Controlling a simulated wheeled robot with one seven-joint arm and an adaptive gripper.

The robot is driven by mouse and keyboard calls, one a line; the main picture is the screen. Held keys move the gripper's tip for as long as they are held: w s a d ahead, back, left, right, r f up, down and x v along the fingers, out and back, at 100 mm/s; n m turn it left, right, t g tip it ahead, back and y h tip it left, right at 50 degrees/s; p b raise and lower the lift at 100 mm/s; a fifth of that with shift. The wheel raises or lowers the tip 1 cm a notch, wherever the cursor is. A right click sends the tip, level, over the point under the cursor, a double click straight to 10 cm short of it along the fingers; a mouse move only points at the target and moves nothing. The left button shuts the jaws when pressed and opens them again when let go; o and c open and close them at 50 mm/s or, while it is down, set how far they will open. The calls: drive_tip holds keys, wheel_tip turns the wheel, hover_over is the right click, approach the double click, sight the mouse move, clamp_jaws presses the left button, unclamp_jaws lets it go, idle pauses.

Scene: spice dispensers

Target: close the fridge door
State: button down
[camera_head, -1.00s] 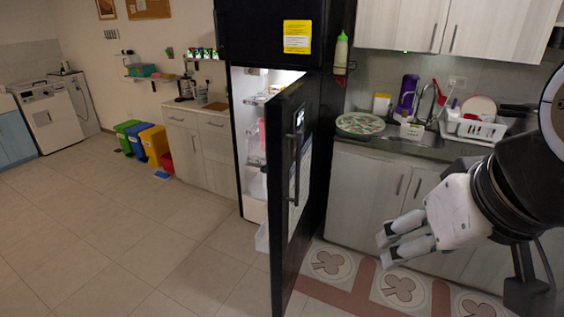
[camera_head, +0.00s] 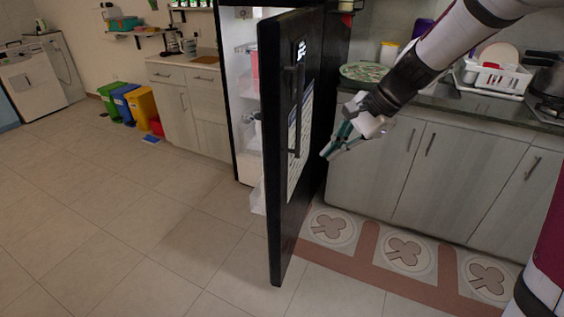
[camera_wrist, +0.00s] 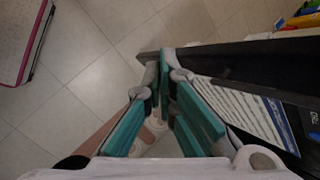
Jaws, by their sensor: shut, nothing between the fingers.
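The black fridge door (camera_head: 282,190) stands wide open, swung out toward me, with its tall handle and a white paper sheet on its outer face. The lit fridge inside (camera_head: 247,120) with shelves shows left of the door. My gripper (camera_head: 327,154) is to the right of the door, on its outer-face side, with its fingers pointing toward it. In the wrist view my gripper (camera_wrist: 166,70) has its fingertips together and empty, close to the door (camera_wrist: 240,52). I cannot tell whether they touch it.
Grey cabinets (camera_head: 430,170) and a counter with a dish rack (camera_head: 494,78) stand to the right. A patterned mat (camera_head: 370,245) lies before them. Several coloured bins (camera_head: 140,104) stand at the back left. The tiled floor left of the door is clear.

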drive_tip(key=w+d+f+m+y+b, duration=0.15)
drive_tip(key=w+f+m+b, duration=0.3)
drive_tip(key=w+f, duration=0.75)
drive_tip(key=m+t+y+b, duration=0.1)
drive_tip(key=m+b, duration=0.4)
approach(283, 207)
wheel_tip(283, 207, down, 3)
drive_tip(key=d, duration=0.1)
drive_tip(key=shift+w+a+f, duration=0.1)
drive_tip(key=shift+w+a, duration=0.1)
drive_tip(key=shift+a, duration=0.45)
drive_tip(key=shift+w+a+f, duration=0.1)
drive_tip(key=shift+w+a, duration=0.1)
drive_tip(key=shift+a, duration=0.5)
drive_tip(key=shift+w+a, duration=0.25)
drive_tip(key=shift+a, duration=0.4)
